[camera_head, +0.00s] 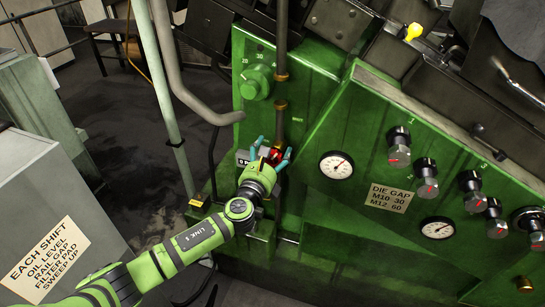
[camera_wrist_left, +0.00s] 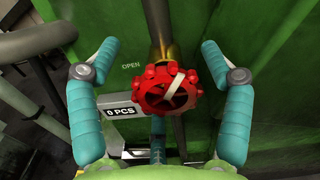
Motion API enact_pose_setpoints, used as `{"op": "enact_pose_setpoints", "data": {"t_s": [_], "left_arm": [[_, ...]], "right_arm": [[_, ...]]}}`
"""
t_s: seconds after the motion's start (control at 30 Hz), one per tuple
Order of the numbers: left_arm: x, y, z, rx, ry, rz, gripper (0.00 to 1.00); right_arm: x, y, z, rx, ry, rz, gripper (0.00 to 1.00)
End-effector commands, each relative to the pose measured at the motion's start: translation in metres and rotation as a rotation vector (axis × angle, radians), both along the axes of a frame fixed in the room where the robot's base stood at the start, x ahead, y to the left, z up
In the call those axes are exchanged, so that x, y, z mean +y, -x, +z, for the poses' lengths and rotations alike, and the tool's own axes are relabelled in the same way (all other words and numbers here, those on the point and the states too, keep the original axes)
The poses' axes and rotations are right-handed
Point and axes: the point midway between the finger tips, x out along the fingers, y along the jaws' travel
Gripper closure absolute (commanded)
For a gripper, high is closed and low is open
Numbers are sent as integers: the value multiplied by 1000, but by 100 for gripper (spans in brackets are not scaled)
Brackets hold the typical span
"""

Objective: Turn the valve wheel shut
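The red valve wheel (camera_wrist_left: 168,90) sits on a vertical pipe and fills the middle of the left wrist view, with a white mark across its rim. The word OPEN is on the green panel to its upper left. In the head view the wheel (camera_head: 275,155) shows only partly, behind my gripper. In the head view the left gripper (camera_head: 269,147) points at the pipe. My right gripper is not in view.
A "0 PCS" counter (camera_wrist_left: 121,112) sits just left of and below the wheel. The green machine (camera_head: 330,240) carries gauges, black knobs and a green dial (camera_head: 256,82) above the valve. A grey cabinet (camera_head: 55,190) stands at left. A grey pipe (camera_head: 185,90) runs near my left arm.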

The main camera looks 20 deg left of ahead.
Motion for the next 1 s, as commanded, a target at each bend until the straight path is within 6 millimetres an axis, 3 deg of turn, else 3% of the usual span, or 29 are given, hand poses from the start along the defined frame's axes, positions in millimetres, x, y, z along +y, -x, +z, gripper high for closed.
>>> {"op": "enact_pose_setpoints", "data": {"t_s": [0.23,0.37,0.8,1.0], "left_arm": [[-1,3,-6,10,3,-4,21],[-1,15,-7,12,2,-6,21],[2,100,-6,10,0,-4,21],[3,119,-4,7,0,-2,21]], "right_arm": [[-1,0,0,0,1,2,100],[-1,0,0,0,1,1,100],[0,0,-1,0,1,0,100],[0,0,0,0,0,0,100]]}}
